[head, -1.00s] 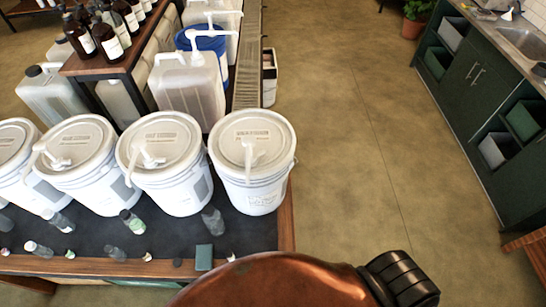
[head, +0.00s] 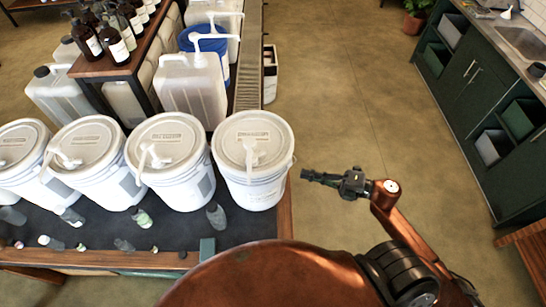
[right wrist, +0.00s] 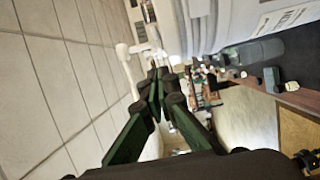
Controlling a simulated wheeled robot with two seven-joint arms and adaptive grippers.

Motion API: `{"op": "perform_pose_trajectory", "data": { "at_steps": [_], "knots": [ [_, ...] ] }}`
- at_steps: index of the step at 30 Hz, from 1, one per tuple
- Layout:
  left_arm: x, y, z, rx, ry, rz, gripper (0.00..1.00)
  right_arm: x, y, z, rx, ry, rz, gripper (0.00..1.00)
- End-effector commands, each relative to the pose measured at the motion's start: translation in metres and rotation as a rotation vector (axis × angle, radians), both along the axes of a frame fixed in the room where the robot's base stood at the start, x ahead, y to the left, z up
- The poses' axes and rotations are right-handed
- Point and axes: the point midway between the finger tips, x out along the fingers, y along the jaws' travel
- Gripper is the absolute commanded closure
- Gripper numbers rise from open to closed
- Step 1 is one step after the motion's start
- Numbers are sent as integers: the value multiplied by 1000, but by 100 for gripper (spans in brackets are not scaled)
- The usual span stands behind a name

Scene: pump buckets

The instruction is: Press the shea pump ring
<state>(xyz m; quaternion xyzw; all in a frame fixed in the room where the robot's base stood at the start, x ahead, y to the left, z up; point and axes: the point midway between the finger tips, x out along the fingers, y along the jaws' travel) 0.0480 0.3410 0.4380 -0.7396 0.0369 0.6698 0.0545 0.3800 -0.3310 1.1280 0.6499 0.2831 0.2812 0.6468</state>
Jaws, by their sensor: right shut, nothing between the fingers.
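White lidded buckets stand in a row on the dark table, each with a white pump on its lid. The rightmost bucket (head: 252,182) has its pump (head: 250,152) upright at the lid's middle. Another bucket (head: 172,185) with a pump (head: 150,160) stands to its left. The lid lettering is too small to read, so I cannot tell which is shea. My right gripper (head: 306,176) is shut and empty, just right of the rightmost bucket and apart from its pump. In the right wrist view its fingers (right wrist: 158,76) meet near a white bucket wall (right wrist: 235,20). My left gripper is not in view.
Small bottles (head: 143,218) lie or stand along the front of the table. Translucent jugs (head: 190,85) and a blue bucket (head: 205,45) stand behind. A green cabinet (head: 465,85) is at the far right. The floor right of the table is clear.

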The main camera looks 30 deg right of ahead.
Motion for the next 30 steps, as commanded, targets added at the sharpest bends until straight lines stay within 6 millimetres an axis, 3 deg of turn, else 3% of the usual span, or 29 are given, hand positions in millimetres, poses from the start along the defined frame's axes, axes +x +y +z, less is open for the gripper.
{"op": "perform_pose_trajectory", "data": {
  "at_steps": [14, 30],
  "knots": [
    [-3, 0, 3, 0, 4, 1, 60, 4, 8, 3, -3, -6, 8, 100],
    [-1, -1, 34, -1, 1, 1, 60, 75, 77, 5, -3, -7, 6, 100]
  ]
}}
